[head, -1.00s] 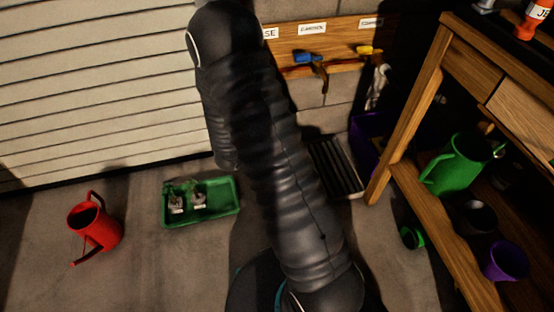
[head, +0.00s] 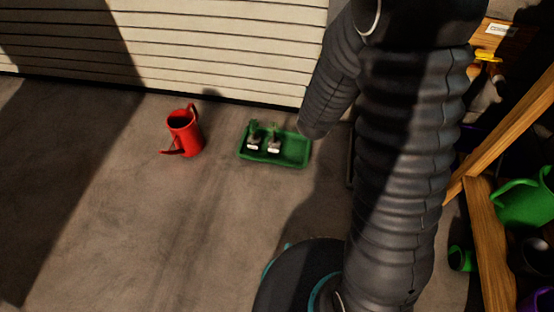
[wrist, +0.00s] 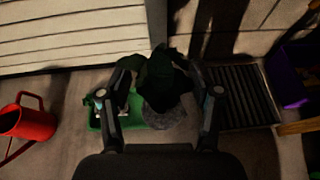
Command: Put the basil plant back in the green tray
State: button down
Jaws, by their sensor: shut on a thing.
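My gripper (wrist: 163,85) is shut on a plant with dark green leaves (wrist: 160,75) in a round grey pot (wrist: 165,112), which I take to be the basil. The plant is held in front of the wrist camera; I cannot read any label on it. The green tray (head: 292,158) lies on the floor near the slatted door in the head view. Two small plants with white labels (head: 254,138) stand in its left and middle part; its right part is bare. In the wrist view the tray (wrist: 96,122) is partly hidden behind my left finger and the plant.
A red watering can (head: 185,133) stands left of the tray. A wooden shelf (head: 490,240) with a green watering can (head: 525,203) is at the right. A small green pot (head: 461,259) lies beside it. A dark slatted grate (wrist: 232,100) is right of the plant. Floor at left is clear.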

aim_at(293, 151)
jog(key=k, duration=0.1)
jog(key=u, duration=1.5)
jog(key=i, duration=0.95)
jog(key=z, duration=2.5)
